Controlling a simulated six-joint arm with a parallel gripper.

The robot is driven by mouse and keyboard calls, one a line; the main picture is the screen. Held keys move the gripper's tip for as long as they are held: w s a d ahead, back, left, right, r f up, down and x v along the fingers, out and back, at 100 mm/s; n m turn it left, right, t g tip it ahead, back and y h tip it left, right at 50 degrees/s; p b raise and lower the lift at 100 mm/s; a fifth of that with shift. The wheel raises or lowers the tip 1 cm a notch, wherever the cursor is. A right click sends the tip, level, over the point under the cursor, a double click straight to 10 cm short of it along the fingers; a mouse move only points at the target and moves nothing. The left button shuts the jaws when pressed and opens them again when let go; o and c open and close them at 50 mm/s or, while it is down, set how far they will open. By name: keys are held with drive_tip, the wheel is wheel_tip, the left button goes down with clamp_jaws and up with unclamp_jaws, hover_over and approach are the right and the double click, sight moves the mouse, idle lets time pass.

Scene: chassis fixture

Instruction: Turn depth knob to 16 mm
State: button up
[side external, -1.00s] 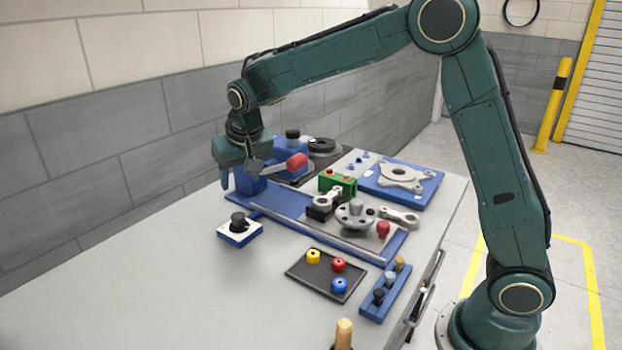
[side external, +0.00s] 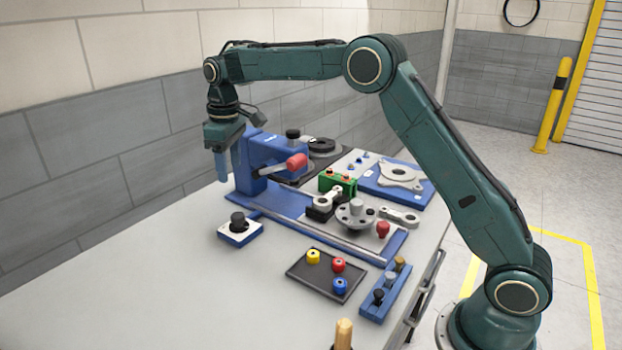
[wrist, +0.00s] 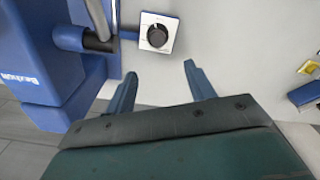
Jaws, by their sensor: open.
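The depth knob is a black knob (side external: 238,220) on a small white-faced block with blue sides, on the bench in front of the blue fixture. In the wrist view the black knob (wrist: 157,36) shows from above, with scale marks too small to read. My gripper (side external: 220,176) hangs pointing down, above and behind the knob block in the side view. In the wrist view its two fingers (wrist: 158,78) are spread with nothing between them, and the knob lies beyond their tips, apart from them.
The blue press-like fixture (side external: 262,160) with a red-tipped lever (side external: 296,161) stands close beside my gripper. A dark tray (side external: 308,280) holds yellow, red and blue pieces. The bench front-left is clear. The wall runs close behind the bench.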

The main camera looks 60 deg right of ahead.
sight(238, 215)
drive_tip(key=shift+w+d+r+n+g, duration=0.1)
drive_tip(key=shift+w+d+n+g, duration=0.2)
drive_tip(key=shift+n, duration=0.5)
drive_tip(key=shift+s+d, duration=0.1)
drive_tip(key=shift+s, duration=0.05)
wheel_tip(238, 215, down, 14)
drive_tip(key=shift+r, duration=0.1)
idle(0.3)
drive_tip(key=c, duration=1)
drive_tip(key=shift+n, duration=0.8)
